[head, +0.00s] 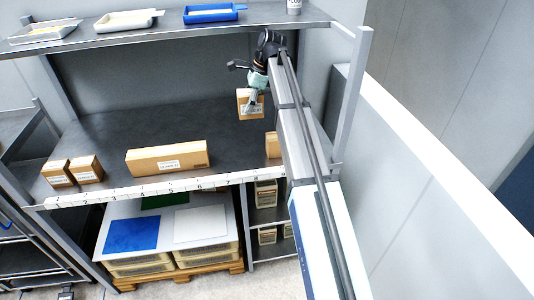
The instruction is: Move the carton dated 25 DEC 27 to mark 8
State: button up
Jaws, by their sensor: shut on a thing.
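My gripper (251,104) is shut on a small brown carton (243,97), over the back right part of the dark shelf (110,130). The carton has a white label, too small to read; I cannot tell whether it touches the shelf. A number strip (150,190) runs along the shelf's front edge, with mark 8 (256,177) near its right end. Another carton (272,145) stands behind mark 8 and to its right, partly hidden by my arm. Two small cartons (57,173) (87,168) stand at the left front. A long carton (167,159) lies near the middle. Their dates are unreadable.
An upper shelf (150,31) holds trays and a white container. A grey post (352,100) stands at the right. Below are blue and white sheets (132,233) (200,224) and more cartons (266,194). The shelf between the long carton and the right carton is clear.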

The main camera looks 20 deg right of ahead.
jog(key=f+p, duration=0.1)
jog(key=f, duration=0.5)
jog(key=f+p, duration=0.2)
jog(key=f, duration=0.5)
jog(key=f+p, duration=0.1)
jog(key=f, duration=0.6)
jog(key=shift+a, duration=0.3)
jog(key=shift+f, duration=0.1)
jog(key=o, duration=1.3)
jog(key=shift+r, duration=0.2)
jog(key=b+v, duration=0.3)
jog(key=v, duration=0.9)
